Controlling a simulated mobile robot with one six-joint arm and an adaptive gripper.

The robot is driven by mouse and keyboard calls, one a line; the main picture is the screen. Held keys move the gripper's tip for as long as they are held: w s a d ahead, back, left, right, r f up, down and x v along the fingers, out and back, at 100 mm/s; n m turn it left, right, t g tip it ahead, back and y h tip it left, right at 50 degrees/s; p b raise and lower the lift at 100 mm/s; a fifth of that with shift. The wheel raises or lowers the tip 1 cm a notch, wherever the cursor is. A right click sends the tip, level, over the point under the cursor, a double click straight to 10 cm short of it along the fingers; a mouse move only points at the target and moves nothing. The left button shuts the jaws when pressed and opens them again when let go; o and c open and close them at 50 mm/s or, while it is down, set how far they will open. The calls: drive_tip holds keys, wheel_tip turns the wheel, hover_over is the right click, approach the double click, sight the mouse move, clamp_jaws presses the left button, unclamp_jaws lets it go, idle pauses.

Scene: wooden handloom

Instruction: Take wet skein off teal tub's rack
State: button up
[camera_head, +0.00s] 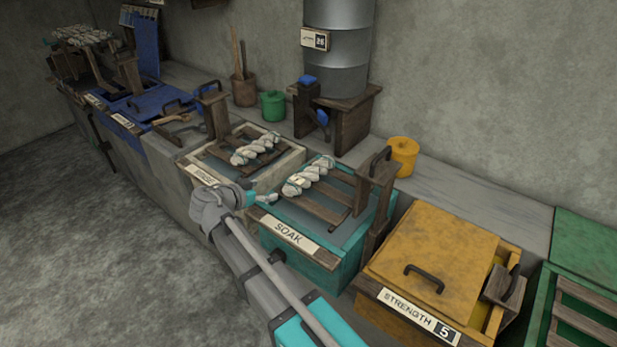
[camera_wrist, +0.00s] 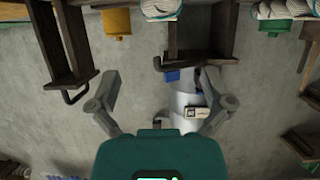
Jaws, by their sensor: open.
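The teal tub (camera_head: 275,250), labelled SOAK, stands in the middle of the row. A pale twisted skein (camera_head: 308,176) lies across the wooden slats of its rack (camera_head: 318,207), toward the back left. My gripper (camera_head: 268,198) is at the tub's left front corner, in front of the skein and apart from it. The fingers look small and partly blurred there. In the wrist view, which looks upside down, my gripper (camera_wrist: 160,85) is open with nothing between its fingers. Part of the skein (camera_wrist: 161,8) shows at the top edge, beyond the fingertips.
A second skein (camera_head: 255,149) lies on the pale tub (camera_head: 204,173) to the left. A wooden post with a dark handle (camera_head: 377,167) rises at the teal tub's right. A lidded yellow tub (camera_head: 435,258) stands further right. A metal barrel (camera_head: 338,45) stands behind.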

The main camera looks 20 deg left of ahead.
drive_tip(key=shift+s+a, duration=0.1)
idle(0.3)
drive_tip(key=b, duration=0.3)
approach(297, 179)
drive_tip(key=shift+w+d+f, duration=0.25)
drive_tip(key=shift+w+f, duration=0.2)
drive_tip(key=shift+w, duration=0.05)
drive_tip(key=shift+w+d+f, duration=0.2)
drive_tip(key=shift+w+f, duration=0.25)
drive_tip(key=shift+w, duration=0.05)
drive_tip(key=shift+w+d+f, duration=0.15)
drive_tip(key=shift+w+d, duration=0.1)
drive_tip(key=shift+w, duration=0.3)
drive_tip(key=shift+r+b+x, duration=0.15)
drive_tip(key=shift+b+x, duration=0.3)
drive_tip(key=shift+x, duration=0.9)
drive_tip(key=shift+r+b+x, duration=0.15)
drive_tip(key=shift+b+x, duration=0.25)
drive_tip(key=shift+x, duration=0.9)
drive_tip(key=c, duration=1.3)
